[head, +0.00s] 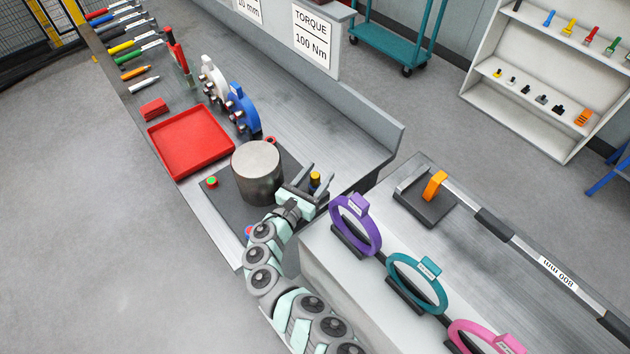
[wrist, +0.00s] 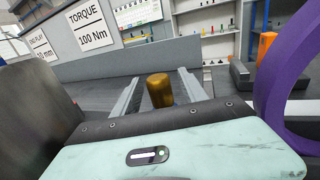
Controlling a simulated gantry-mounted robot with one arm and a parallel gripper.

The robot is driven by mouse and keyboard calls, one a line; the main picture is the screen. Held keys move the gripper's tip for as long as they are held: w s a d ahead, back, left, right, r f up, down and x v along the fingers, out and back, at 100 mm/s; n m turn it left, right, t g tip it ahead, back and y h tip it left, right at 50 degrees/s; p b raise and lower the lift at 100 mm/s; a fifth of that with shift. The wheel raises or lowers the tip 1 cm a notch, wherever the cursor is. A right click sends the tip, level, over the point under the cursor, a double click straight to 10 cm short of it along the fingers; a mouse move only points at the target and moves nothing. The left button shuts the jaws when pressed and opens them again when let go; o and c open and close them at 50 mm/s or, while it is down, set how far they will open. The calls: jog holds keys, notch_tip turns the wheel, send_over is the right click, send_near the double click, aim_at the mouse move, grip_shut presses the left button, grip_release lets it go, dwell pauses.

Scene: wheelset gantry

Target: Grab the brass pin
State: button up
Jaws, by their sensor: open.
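The brass pin (head: 315,179) stands upright on the dark plate, just right of the grey metal cylinder in the head view. It also shows in the wrist view (wrist: 159,90), between the two fingers and nearer the right one. My gripper (head: 319,181) is open, with a finger on either side of the pin. In the wrist view my gripper's fingers (wrist: 158,90) look apart from the pin, with a gap clearest on the left. The pin's lower end is hidden behind the gripper body in the wrist view.
The grey cylinder (head: 257,170) stands close left of my gripper. A purple ring gauge (head: 372,228) stands close on the right. A red tray (head: 190,142) and a blue-bodied part (head: 243,108) lie farther back. A low wall (head: 350,115) runs behind the bench.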

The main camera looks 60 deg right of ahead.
jog(key=shift+s+d, duration=0.1)
jog(key=shift+d, duration=0.65)
jog(key=shift+c, duration=0.5)
grip_shut()
